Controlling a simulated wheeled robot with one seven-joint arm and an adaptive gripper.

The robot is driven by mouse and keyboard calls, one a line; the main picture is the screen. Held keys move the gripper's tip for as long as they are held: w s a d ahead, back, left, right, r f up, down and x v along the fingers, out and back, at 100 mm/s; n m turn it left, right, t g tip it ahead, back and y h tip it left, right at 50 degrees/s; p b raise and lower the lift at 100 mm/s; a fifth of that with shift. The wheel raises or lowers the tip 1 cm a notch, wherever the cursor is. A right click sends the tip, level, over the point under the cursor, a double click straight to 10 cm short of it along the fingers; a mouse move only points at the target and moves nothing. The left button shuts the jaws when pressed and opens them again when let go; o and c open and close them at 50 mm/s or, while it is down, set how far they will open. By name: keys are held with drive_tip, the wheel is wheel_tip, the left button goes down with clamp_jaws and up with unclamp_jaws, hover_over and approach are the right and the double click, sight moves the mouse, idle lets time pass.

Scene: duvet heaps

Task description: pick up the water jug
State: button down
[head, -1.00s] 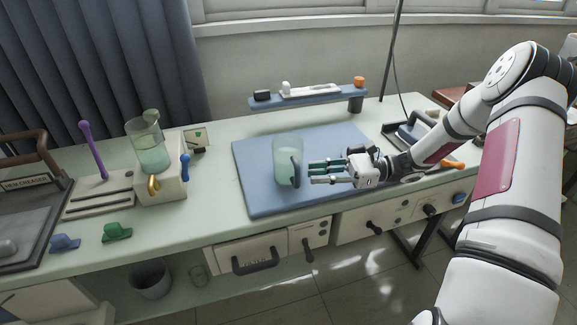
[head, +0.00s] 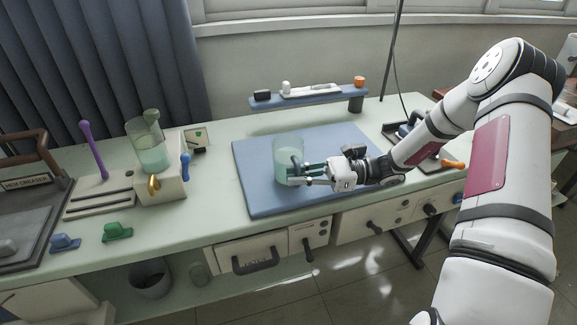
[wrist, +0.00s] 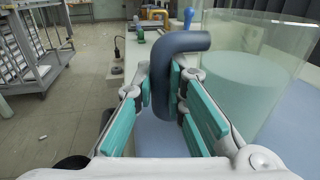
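The water jug (head: 287,152) is a clear, round vessel with pale green water in it and a grey-blue handle. It stands upright on the blue mat (head: 345,142). In the wrist view the jug (wrist: 262,75) fills the right side, and its hooked handle (wrist: 163,85) rises between my two fingers. My gripper (head: 303,176) reaches the jug's handle side from the right. In the wrist view my gripper (wrist: 166,100) has teal pads on either side of the handle. The fingers are spread, and I see no firm squeeze on the handle.
A dispenser with a clear container (head: 152,156) and gold tap stands to the left. A low blue shelf (head: 310,97) is behind the mat. Green (head: 117,231) and blue (head: 64,242) pieces lie at the front left. A tray with dark items sits on the right.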

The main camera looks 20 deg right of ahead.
sight(298, 164)
drive_tip(key=shift+r, duration=0.15)
idle(0.3)
drive_tip(key=shift+r+p, duration=0.3)
drive_tip(key=shift+r, duration=1.35)
drive_tip(key=s+a+p, duration=0.1)
drive_tip(key=s+a, duration=0.2)
drive_tip(key=s, duration=0.4)
drive_tip(key=s+a+r, duration=0.1)
drive_tip(key=s+a, duration=0.2)
drive_tip(key=s, duration=0.4)
drive_tip(key=shift+s+r+p, duration=0.2)
drive_tip(key=shift+s+p, duration=0.15)
drive_tip(key=shift+p, duration=0.05)
